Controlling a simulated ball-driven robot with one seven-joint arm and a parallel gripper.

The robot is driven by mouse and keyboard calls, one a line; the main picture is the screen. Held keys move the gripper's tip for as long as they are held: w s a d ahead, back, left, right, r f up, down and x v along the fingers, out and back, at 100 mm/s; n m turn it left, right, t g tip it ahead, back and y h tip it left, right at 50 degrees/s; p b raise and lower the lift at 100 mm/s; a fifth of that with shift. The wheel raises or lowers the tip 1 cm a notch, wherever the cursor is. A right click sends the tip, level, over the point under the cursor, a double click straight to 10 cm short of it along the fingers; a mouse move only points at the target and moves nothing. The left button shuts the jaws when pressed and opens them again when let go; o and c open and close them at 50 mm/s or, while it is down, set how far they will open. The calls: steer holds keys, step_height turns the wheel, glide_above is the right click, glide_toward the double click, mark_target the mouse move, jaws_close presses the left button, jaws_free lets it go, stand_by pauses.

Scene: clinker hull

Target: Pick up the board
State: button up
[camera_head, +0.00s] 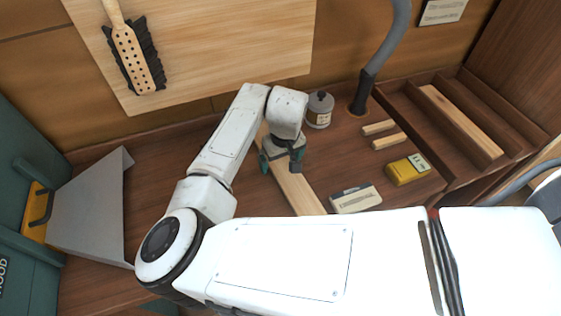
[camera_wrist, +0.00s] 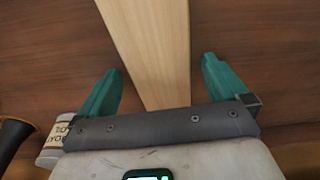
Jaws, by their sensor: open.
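A pale wooden board (camera_head: 295,190) lies on the brown workbench in the head view, running from under my gripper toward the front of the bench. My gripper (camera_head: 281,161) points down over the board's far part. In the wrist view the board (camera_wrist: 150,45) passes between the two teal fingers of my gripper (camera_wrist: 162,85). The fingers are apart, one on each side of the board, with a gap to it on both sides. The board's near end in the wrist view meets the gripper's grey body edge. I cannot tell how high the fingers are above the bench.
A labelled grey bottle (camera_head: 319,110) stands close to the right of my gripper. A hose (camera_head: 372,75) rises behind it. Two small wood strips (camera_head: 389,141), a yellow box (camera_head: 408,169) and a pale box (camera_head: 356,198) lie to the right. A divided tray (camera_head: 415,115) holds another plank (camera_head: 460,121).

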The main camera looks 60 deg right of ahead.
steer(key=c, duration=1.2)
steer(key=shift+r, duration=0.1)
steer(key=shift+c, duration=0.2)
